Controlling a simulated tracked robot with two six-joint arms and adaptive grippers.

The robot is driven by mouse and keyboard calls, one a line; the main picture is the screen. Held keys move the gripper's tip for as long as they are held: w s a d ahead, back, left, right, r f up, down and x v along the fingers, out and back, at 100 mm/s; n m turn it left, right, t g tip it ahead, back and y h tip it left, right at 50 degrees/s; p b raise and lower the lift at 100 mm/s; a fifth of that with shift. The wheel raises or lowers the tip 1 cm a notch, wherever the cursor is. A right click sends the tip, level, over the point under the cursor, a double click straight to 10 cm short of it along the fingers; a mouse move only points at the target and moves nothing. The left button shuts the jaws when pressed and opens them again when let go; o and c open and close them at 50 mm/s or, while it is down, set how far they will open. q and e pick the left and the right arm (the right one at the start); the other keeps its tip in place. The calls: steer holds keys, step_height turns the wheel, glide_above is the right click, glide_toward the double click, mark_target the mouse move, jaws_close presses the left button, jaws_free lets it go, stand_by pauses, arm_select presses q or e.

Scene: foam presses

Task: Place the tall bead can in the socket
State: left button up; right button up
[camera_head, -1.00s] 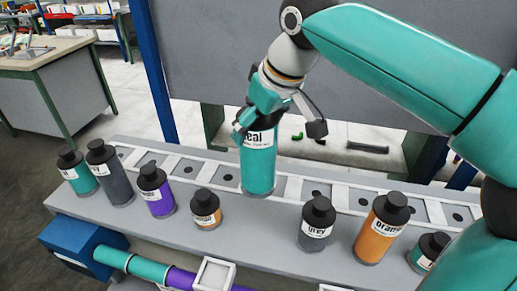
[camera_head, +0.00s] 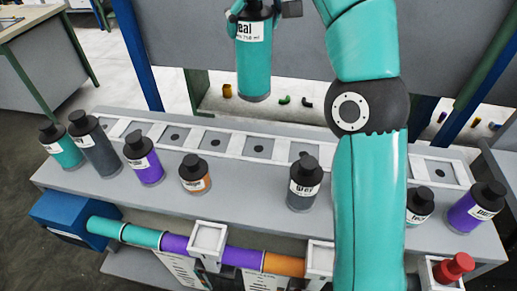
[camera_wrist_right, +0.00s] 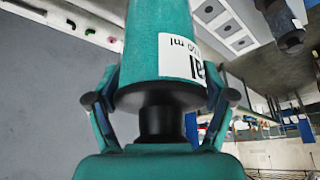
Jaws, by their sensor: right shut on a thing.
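My right gripper (camera_head: 264,8) is shut on a tall teal can (camera_head: 254,65) with a white label, held upright in the air at the top of the head view. In the right wrist view the fingers of my right gripper (camera_wrist_right: 160,98) sit either side of the black neck of the teal can (camera_wrist_right: 158,45). Below and behind the cans runs a white rail (camera_head: 232,125) of square bays with dark holes. White square frames, such as this one (camera_head: 208,240), stand along the bench front. Which is the socket, I cannot tell. My left gripper is not in view.
On the grey bench (camera_head: 245,200) stand a small teal can (camera_head: 62,148), a dark grey can (camera_head: 95,148), purple cans (camera_head: 145,165) (camera_head: 470,212), a short orange can (camera_head: 195,177) and a grey can (camera_head: 303,188). A red knob (camera_head: 455,265) is front right. My arm hides part of the bench.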

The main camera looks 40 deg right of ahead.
steer(key=shift+w+d+f+m, duration=0.5)
steer(key=shift+w+d+f, duration=1.5)
steer(key=shift+f, duration=0.7)
step_height(320, 180, down, 20)
steer(key=b, duration=0.8)
steer(key=shift+s+d+h, duration=0.2)
steer(key=shift+d+h, duration=0.05)
steer(key=shift+h, duration=0.05)
steer(key=shift+r, duration=0.1)
steer(key=shift+f+b, duration=0.2)
steer(key=shift+b, duration=0.1)
steer(key=o, duration=1.7)
